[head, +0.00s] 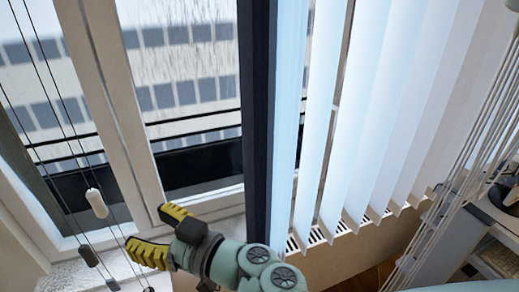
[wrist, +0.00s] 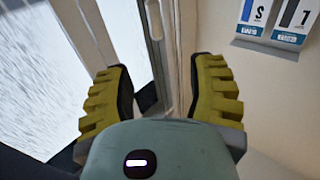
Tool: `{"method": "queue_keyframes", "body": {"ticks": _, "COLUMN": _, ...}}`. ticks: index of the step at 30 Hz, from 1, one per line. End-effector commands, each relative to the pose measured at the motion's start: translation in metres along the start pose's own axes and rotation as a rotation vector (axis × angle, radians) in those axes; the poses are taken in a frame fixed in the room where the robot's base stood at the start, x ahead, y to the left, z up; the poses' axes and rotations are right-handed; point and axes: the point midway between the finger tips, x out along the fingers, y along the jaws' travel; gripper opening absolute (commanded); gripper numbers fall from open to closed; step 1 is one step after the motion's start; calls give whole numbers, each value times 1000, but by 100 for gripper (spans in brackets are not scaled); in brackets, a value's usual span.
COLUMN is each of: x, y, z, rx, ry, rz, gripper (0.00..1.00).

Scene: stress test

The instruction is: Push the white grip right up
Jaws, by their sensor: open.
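A white grip (head: 97,203) hangs on a thin dark cord at the left of the head view, in front of the window frame. My gripper (head: 148,228) is open, with its yellow ribbed fingers spread, lower and to the right of the white grip. It is apart from the grip in the picture; the depth between them is hard to tell. In the wrist view my gripper (wrist: 163,68) has nothing between its fingers but the window frame behind. A pale, handle-like piece (wrist: 166,22) shows on that frame; I cannot tell whether it is the white grip.
Dark cord weights (head: 88,256) hang below the white grip. A dark vertical post (head: 257,120) and white slat blinds (head: 370,110) stand to the right of my gripper. Pale cords (head: 450,170) hang at far right. The wrist view shows wall cards (wrist: 272,22) at upper right.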

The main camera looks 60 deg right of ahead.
Motion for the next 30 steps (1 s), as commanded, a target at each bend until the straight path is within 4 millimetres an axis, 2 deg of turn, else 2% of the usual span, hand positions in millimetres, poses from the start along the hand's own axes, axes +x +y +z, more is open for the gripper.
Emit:
{"method": "queue_keyframes", "body": {"ticks": 2, "x": -4, "y": 3, "z": 3, "rx": 16, "ry": -22, "rz": 20, "gripper": 56}}
{"method": "queue_keyframes", "body": {"ticks": 5, "x": 1, "y": 2, "z": 3, "rx": 21, "ry": -24, "rz": 17, "gripper": 56}}
{"method": "queue_keyframes", "body": {"ticks": 30, "x": 128, "y": 4, "z": 5, "rx": 17, "ry": -20, "rz": 12, "gripper": 56}}
